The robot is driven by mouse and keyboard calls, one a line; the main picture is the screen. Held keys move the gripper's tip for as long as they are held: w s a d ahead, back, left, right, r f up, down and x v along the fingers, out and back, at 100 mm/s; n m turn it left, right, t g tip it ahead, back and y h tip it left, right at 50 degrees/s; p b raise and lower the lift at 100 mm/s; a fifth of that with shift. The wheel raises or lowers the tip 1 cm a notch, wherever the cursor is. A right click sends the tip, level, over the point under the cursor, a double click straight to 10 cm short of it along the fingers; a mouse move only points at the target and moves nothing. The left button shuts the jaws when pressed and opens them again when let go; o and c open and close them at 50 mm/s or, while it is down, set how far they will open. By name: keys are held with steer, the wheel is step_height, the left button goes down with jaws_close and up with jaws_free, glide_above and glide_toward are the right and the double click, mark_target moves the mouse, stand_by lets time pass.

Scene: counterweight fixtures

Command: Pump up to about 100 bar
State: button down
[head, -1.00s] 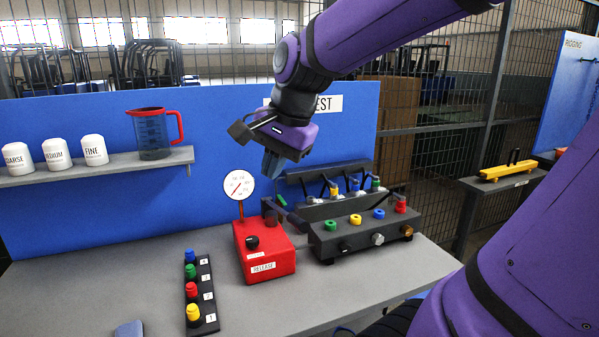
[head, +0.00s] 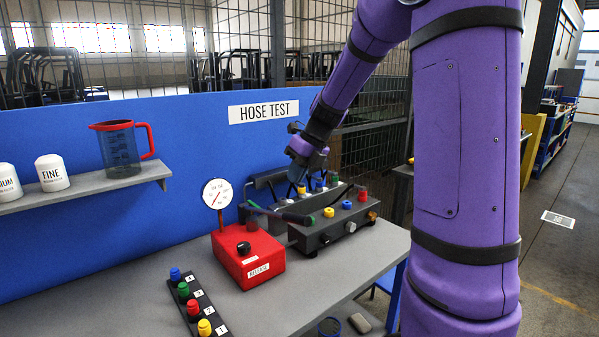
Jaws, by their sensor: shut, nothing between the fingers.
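The red pump box (head: 262,262) stands on the grey bench, with a black knob (head: 243,247) on top and a "RELEASE" label on its front. A round white gauge (head: 217,193) rises on a red stem at its back left. Its red needle is slanted, but the scale is too small to read. A dark bar, which looks like the pump lever (head: 278,213), runs from behind the box toward the right. My gripper (head: 294,176) is shut and empty, pointing down above and behind the bar, apart from the box. Its fingertips are small and partly unclear.
A dark manifold (head: 335,234) with coloured caps stands right of the pump. A strip of coloured plugs (head: 213,319) lies at the front left. A shelf (head: 90,188) holds a jug (head: 119,150) and white canisters. A blue panel closes the back.

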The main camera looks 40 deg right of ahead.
step_height(320, 180, down, 9)
steer(key=shift+r, duration=0.2)
stand_by(0.6)
step_height(320, 180, down, 12)
step_height(320, 180, up, 12)
steer(key=shift+r, duration=0.1)
stand_by(0.8)
stand_by(2.3)
stand_by(0.4)
